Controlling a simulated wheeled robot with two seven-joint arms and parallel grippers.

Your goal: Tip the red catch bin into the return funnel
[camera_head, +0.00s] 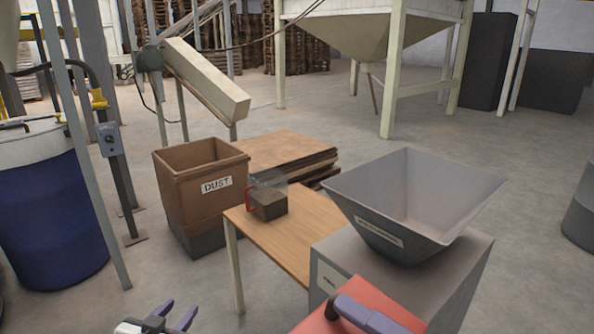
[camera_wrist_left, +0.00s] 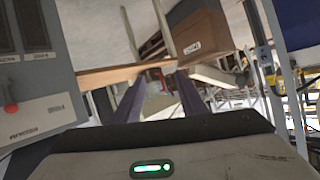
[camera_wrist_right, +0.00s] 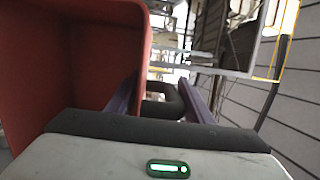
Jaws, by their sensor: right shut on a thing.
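The red catch bin (camera_head: 322,318) is at the bottom of the head view, partly cut off, in front of the grey cabinet. Its red wall (camera_wrist_right: 70,70) fills the left of the right wrist view. The grey return funnel (camera_head: 350,210) stands on the cabinet, wide mouth up, just beyond the bin. Its visible inside looks empty. The bin's contents are hidden. My left gripper (camera_head: 172,316) is open and empty at the lower left, apart from everything.
A wooden table (camera_head: 300,230) adjoins the grey cabinet (camera_head: 460,270) and carries a clear jug (camera_head: 268,200) with dark contents. A brown DUST bin (camera_head: 200,200) stands behind it. A blue drum (camera_head: 50,215) and posts stand left.

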